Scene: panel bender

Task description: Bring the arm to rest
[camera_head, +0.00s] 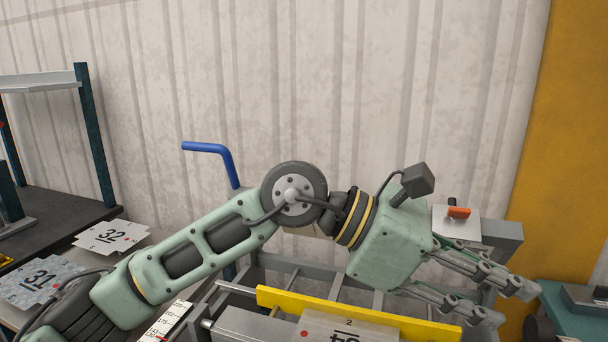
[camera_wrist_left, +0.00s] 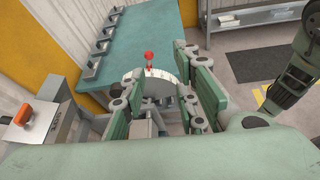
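My left arm (camera_head: 205,250) comes in from the lower left in the head view and stretches right across the panel bender. My left gripper (camera_head: 512,304) is at its end, over the right end of the machine, with its fingers spread apart. In the left wrist view the gripper (camera_wrist_left: 158,98) has a clear gap between its fingers and holds nothing. My right gripper shows in neither view.
The yellow bar (camera_head: 350,314) of the bender lies below the arm. A blue handle (camera_head: 212,150) stands behind it. A box with an orange switch (camera_head: 458,212) is close behind the gripper.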

